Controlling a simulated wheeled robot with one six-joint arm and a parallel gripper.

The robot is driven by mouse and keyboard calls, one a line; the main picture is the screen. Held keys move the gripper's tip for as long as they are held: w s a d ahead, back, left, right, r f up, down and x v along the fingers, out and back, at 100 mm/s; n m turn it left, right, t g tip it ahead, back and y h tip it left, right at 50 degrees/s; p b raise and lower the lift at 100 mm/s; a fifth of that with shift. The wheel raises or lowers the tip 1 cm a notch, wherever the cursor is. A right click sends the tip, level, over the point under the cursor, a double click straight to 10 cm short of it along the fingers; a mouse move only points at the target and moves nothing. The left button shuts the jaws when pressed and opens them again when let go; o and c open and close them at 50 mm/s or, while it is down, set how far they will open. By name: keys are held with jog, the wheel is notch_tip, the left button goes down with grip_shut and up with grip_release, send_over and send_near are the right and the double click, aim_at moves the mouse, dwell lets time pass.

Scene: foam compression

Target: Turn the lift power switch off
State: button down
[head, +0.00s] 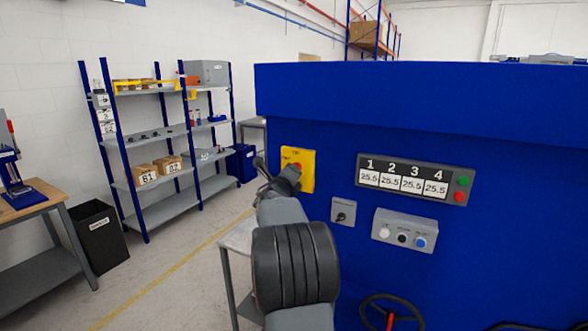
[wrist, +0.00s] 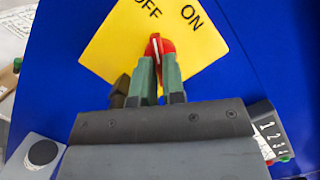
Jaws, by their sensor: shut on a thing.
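The lift power switch is a red rotary knob (wrist: 160,46) on a yellow plate (wrist: 115,45) marked OFF and ON, fixed to the blue machine. In the wrist view my gripper (wrist: 158,62) has its green-tipped fingers closed on the knob. The white line on the knob shows between the fingertips and points up the picture, nearer the OFF word than ON. In the head view the yellow plate (head: 307,168) is at the left of the blue panel. My gripper (head: 290,176) reaches it there and partly hides the knob.
The blue machine (head: 430,110) carries a numbered display (head: 415,180), a small grey key box (head: 343,212) and a button box (head: 403,231). A handwheel (head: 390,312) is below. Shelves (head: 160,135) and a black bin (head: 97,237) stand at the left, with open floor between.

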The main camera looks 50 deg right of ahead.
jog(key=shift+r+n, duration=0.1)
jog(key=shift+n, duration=0.3)
jog(key=n+y, duration=0.1)
jog(key=n, duration=0.5)
jog(key=shift+r, duration=0.1)
jog(key=shift+c, duration=2.2)
grip_release()
jog(key=shift+a, duration=0.1)
jog(key=w+v, duration=0.1)
jog(key=v, duration=0.5)
jog(key=shift+s+a, duration=0.15)
jog(key=shift+a, duration=0.4)
